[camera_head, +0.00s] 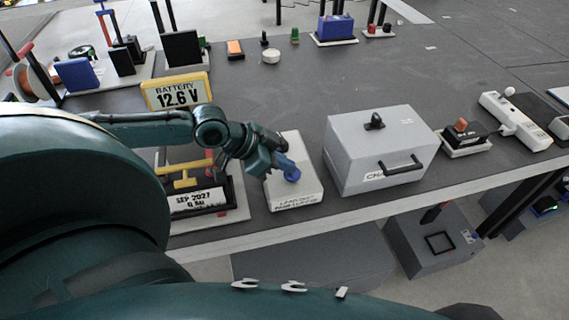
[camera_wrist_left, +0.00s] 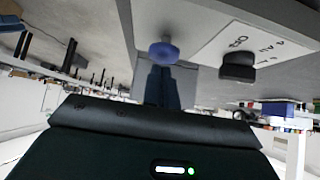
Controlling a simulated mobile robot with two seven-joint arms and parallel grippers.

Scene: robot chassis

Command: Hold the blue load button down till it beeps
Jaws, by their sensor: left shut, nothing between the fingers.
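The blue load button (camera_head: 292,174) sits on a white box (camera_head: 296,196) with black lettering on its front edge. My left gripper (camera_head: 281,163) is shut and empty, with its fingertips right at the button from the upper left. In the left wrist view the round blue button (camera_wrist_left: 163,52) shows just past the closed fingers (camera_wrist_left: 163,82). I cannot tell whether the tips touch it or whether it is pressed in. My right gripper is not in view.
A grey case (camera_head: 372,150) with a black handle stands right of the white box. A yellow battery display (camera_head: 178,92) reading 12.6 V stands behind my left arm. A dated battery tray (camera_head: 200,205) is to the left.

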